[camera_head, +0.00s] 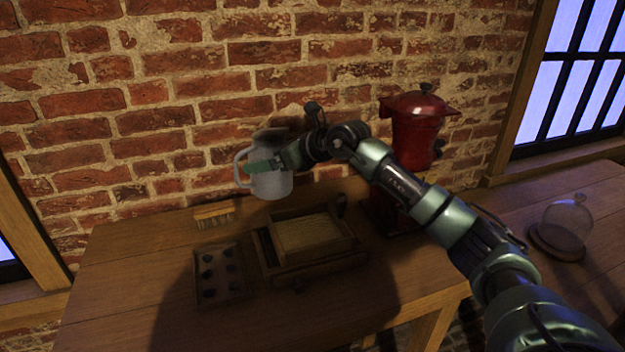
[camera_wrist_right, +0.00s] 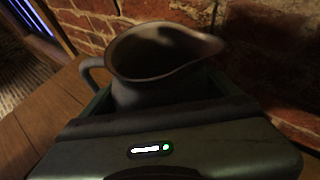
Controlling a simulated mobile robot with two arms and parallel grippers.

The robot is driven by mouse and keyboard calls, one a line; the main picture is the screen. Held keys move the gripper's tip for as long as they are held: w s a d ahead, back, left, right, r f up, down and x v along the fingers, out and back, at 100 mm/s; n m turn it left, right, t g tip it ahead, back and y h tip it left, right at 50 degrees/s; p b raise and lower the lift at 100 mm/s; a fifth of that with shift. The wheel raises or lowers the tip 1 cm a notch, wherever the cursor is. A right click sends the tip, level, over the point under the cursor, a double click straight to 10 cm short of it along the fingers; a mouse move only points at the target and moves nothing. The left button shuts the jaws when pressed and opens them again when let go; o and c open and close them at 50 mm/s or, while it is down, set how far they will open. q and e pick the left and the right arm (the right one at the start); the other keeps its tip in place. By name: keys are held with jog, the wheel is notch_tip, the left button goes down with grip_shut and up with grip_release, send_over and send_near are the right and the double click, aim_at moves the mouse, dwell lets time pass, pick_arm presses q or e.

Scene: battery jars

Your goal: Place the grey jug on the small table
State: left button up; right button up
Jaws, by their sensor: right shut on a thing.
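The grey jug (camera_head: 272,184) is in the head view, left of centre, in front of the brick wall and above the back of the wooden table (camera_head: 130,290). It is upright, with its handle to the left. My right gripper (camera_head: 262,167) is shut on the jug's body. In the right wrist view the jug (camera_wrist_right: 150,60) shows its open dark mouth, its spout to the right and its handle to the left. The gripper's body covers the jug's lower part there. My left gripper is not in view.
A wooden box (camera_head: 312,262) and a tray with several dark knobs (camera_head: 222,292) sit on the table. A small brush (camera_head: 214,213) lies behind them. A red coffee grinder (camera_head: 415,135) stands to the right. A glass dome (camera_head: 566,222) stands on another wooden surface at far right.

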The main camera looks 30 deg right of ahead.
jog(key=s+d+p, duration=0.1)
jog(key=s+d, duration=0.2)
jog(key=d, duration=0.7)
jog(key=shift+s+a+f+p, duration=0.15)
jog(key=shift+f+p, duration=0.2)
jog(key=shift+f, duration=1.4)
jog(key=shift+w+a+f+p, duration=0.1)
jog(key=shift+f+p, duration=0.25)
jog(key=shift+f, duration=1.4)
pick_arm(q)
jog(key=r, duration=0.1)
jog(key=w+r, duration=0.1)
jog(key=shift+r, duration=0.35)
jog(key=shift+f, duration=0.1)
pick_arm(e)
jog(key=shift+f, duration=0.1)
jog(key=o, duration=1.5)
jog(key=shift+s+f, duration=0.1)
jog(key=shift+o, duration=0.2)
